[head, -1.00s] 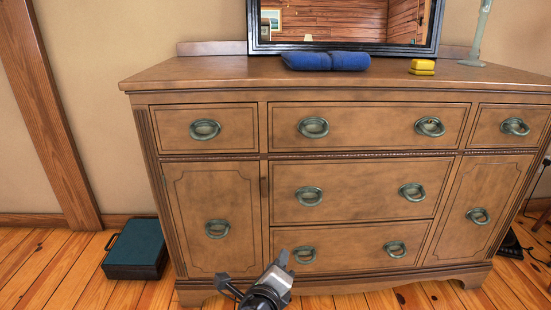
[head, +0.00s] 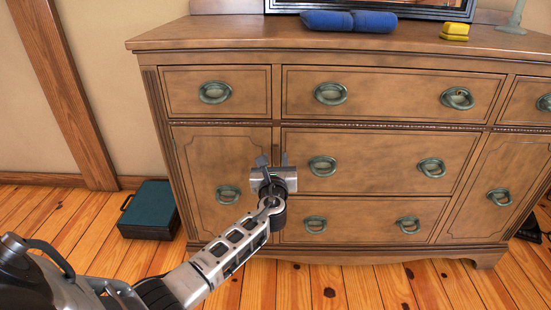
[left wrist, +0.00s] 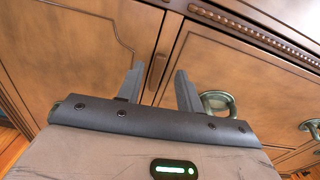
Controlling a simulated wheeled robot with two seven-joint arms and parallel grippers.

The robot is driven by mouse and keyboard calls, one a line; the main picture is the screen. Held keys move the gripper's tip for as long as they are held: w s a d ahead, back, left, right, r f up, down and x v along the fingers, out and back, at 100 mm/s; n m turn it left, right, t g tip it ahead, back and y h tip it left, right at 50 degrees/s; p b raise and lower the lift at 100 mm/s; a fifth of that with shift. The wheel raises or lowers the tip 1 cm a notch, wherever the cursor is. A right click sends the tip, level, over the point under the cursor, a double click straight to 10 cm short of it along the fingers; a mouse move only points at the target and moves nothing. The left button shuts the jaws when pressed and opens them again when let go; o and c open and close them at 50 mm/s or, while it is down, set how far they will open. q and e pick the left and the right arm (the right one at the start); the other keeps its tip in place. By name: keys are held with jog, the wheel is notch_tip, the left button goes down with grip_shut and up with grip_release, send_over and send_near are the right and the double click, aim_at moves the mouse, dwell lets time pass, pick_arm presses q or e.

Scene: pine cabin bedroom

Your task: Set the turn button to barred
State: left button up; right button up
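The turn button (left wrist: 157,71) is a small wooden bar at the edge of the dresser's left door (head: 213,205). In the left wrist view it shows between my fingertips, its long side running about along the door seam. In the head view my gripper hides it or it cannot be made out. My left gripper (head: 273,160) is open, with its two fingers (left wrist: 159,73) pointing at the dresser front, one on each side of the button in the picture. Contact cannot be told. My right gripper is not in view.
The dresser (head: 380,103) has several drawers with green ring pulls; one pull (left wrist: 218,102) is close to the right finger in the wrist view. A blue cushion-like roll (head: 348,21) and yellow boxes (head: 455,31) are on top. A dark teal case (head: 150,209) stands on the floor at left.

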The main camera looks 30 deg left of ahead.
aim_at(275, 150)
pick_arm(q)
jog(key=b+x, duration=0.1)
jog(key=x, duration=0.2)
jog(key=shift+w+a, duration=0.1)
jog(key=shift+w, duration=0.1)
jog(key=shift+w+a, duration=0.15)
jog(key=shift+w, duration=0.05)
grip_shut()
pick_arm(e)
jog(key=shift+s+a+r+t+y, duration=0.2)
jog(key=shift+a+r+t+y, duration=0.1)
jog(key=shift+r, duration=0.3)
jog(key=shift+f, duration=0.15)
